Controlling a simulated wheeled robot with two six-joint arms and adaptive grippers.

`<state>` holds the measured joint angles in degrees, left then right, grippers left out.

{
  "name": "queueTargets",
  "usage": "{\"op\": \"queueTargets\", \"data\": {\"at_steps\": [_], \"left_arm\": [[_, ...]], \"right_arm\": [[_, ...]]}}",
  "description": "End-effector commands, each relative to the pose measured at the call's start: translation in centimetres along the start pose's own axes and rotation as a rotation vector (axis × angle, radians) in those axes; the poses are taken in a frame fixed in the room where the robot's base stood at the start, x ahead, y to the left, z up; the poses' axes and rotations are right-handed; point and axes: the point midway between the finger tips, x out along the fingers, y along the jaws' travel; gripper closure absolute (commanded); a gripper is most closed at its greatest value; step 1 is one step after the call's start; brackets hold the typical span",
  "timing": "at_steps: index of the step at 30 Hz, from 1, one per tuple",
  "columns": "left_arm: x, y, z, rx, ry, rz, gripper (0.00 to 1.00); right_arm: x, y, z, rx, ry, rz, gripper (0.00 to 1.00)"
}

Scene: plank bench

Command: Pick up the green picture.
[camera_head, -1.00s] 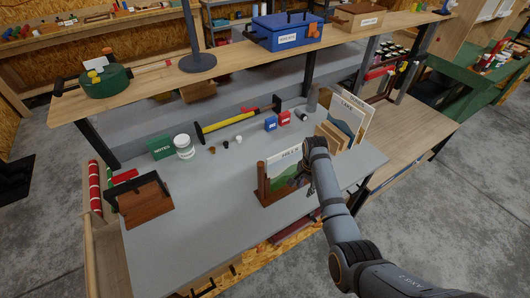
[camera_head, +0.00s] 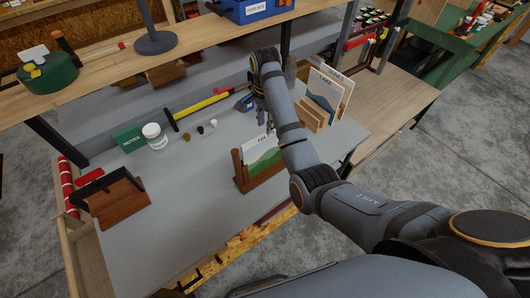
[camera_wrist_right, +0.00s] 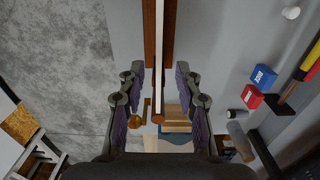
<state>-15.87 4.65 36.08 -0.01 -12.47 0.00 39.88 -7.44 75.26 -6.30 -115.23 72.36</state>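The green picture (camera_head: 264,158), a card with green hills and a pale top with lettering, stands in a brown wooden holder (camera_head: 240,172) near the bench's front edge. My right arm covers its right part in the head view. My right gripper (camera_head: 268,118) is above and behind it there. In the right wrist view the picture (camera_wrist_right: 159,45) is a thin white edge-on strip. The open fingers of the right gripper (camera_wrist_right: 159,72) lie either side of it, with gaps and no visible contact. My left gripper is not in view.
Wooden racks with other pictures (camera_head: 322,92) stand right of my right gripper. A shelf (camera_head: 110,60) runs behind. Grey bench (camera_head: 175,190) is clear left of the holder.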

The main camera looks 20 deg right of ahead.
Motion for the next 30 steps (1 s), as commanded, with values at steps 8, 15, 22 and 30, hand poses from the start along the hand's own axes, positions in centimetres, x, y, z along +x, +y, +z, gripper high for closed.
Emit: {"op": "queueTargets", "data": {"at_steps": [8, 15, 22, 30], "left_arm": [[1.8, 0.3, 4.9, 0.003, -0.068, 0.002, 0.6], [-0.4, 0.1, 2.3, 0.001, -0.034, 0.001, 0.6], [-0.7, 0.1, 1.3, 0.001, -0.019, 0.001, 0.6], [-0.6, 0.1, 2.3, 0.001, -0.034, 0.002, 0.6]], "right_arm": [[4.1, 0.0, 0.0, -0.001, 0.0, 0.0, 0.66], [6.3, 0.3, 0.0, -0.001, -0.001, 0.006, 0.66], [9.1, 0.2, 0.0, -0.001, 0.0, 0.001, 0.66], [9.2, 0.2, 0.0, -0.001, 0.0, 0.0, 0.78]]}}
